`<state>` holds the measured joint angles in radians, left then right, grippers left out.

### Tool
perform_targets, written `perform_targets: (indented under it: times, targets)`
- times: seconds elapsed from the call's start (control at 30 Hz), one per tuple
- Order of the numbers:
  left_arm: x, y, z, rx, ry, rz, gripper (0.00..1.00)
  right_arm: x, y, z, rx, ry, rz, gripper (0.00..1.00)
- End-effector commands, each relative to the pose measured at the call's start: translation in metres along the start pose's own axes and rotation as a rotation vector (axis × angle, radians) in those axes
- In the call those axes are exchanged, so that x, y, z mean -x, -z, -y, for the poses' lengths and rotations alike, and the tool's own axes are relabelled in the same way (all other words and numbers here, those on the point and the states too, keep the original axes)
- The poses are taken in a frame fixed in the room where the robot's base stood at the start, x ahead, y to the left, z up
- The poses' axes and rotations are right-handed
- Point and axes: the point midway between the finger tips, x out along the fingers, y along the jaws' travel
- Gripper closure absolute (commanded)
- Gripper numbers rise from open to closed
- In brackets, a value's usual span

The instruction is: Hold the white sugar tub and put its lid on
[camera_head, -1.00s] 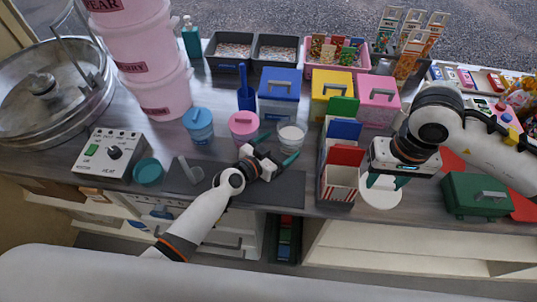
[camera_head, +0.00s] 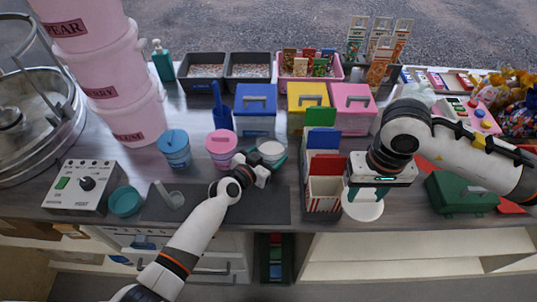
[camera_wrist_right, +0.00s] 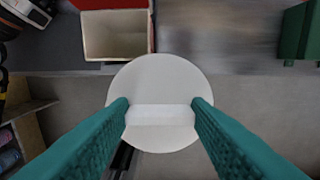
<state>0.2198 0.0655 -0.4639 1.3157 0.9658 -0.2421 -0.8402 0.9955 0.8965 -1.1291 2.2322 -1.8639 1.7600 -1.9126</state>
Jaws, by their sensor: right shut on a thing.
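The white sugar tub (camera_head: 271,149) stands upright on the counter, behind the dark mat. My right gripper (camera_head: 364,191) is shut on the white lid (camera_head: 362,208), held right of the striped boxes near the counter's front edge. In the right wrist view the lid (camera_wrist_right: 160,75) is a round disc with a raised bar between both teal fingers (camera_wrist_right: 160,115).
The pink-lidded tub (camera_head: 221,144) and blue-lidded tub (camera_head: 174,143) stand left of the white tub. Striped boxes (camera_head: 323,194) and upright coloured cards stand between the grippers. A green box (camera_head: 460,193) is at right.

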Motion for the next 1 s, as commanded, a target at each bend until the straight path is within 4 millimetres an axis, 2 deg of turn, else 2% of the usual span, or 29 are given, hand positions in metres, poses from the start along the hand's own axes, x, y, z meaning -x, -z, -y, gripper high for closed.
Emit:
perform_targets:
  times: [0.5, 0.77, 0.8, 0.87, 1.0]
  targets:
    - [0.003, -0.015, 0.0, -0.001, -0.001, 0.006, 0.39, 0.01, 0.0, 0.0, 0.0, 0.0, 0.0, 0.78]
    - [0.003, -0.015, 0.0, -0.001, -0.001, 0.007, 0.39, 0.01, 0.0, 0.0, 0.0, 0.0, 0.0, 0.78]
    - [0.003, -0.015, 0.0, -0.001, -0.001, 0.007, 0.33, 0.01, 0.0, 0.0, 0.0, 0.0, 0.0, 0.78]
    - [0.003, -0.015, 0.0, -0.001, -0.001, 0.007, 0.43, 0.01, 0.0, 0.0, 0.0, 0.0, 0.0, 0.78]
    - [0.003, -0.015, 0.0, 0.0, -0.001, 0.007, 0.44, 0.01, 0.0, 0.0, 0.0, 0.0, 0.0, 0.78]
